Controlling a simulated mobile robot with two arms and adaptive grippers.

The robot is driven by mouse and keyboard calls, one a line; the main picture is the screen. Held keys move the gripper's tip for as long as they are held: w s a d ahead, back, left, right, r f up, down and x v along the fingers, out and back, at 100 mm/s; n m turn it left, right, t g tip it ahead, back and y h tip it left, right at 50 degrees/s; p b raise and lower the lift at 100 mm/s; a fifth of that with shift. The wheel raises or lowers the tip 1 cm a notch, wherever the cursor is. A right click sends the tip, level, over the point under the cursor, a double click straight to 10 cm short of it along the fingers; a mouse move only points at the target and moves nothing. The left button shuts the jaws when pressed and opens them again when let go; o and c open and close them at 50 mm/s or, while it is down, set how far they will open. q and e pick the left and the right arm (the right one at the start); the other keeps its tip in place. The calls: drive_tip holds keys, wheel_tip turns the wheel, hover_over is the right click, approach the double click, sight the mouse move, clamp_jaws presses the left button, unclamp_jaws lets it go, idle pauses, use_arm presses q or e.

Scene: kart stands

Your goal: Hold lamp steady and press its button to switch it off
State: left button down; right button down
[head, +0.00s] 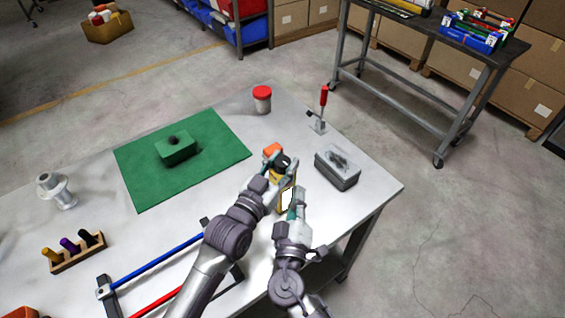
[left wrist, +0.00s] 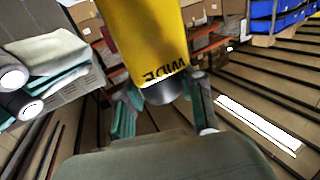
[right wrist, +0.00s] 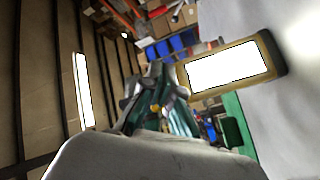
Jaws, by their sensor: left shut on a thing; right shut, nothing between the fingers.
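The lamp (head: 287,197) is a yellow body with a bright white panel, standing near the front right edge of the table. In the right wrist view its white panel (right wrist: 228,68) glows in a dark-edged frame. My left gripper (head: 280,167) is shut on the upper part of the lamp, by its dark top. The left wrist view shows the yellow body (left wrist: 145,40) with a dark end between the fingers. My right gripper (head: 297,204) is shut and empty, low beside the lamp's panel side. I cannot make out the button.
A grey box (head: 338,168) stands right of the lamp, with a red-handled clamp (head: 322,110) and red-lidded jar (head: 262,98) behind. A green mat (head: 217,152) with a green block (head: 178,148) lies left. A blue-and-red frame (head: 160,262) lies in front.

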drive_tip(key=shift+w+a, duration=0.1)
drive_tip(key=shift+w, duration=0.05)
idle(0.3)
drive_tip(key=shift+w+a, duration=0.15)
drive_tip(key=shift+w, duration=0.05)
drive_tip(key=shift+w+a, duration=0.15)
idle(0.4)
drive_tip(key=shift+s+d, duration=0.4)
drive_tip(key=shift+s, duration=0.15)
drive_tip(key=s+d, duration=0.3)
drive_tip(key=s, duration=0.1)
drive_tip(key=shift+s+d, duration=0.35)
idle(0.3)
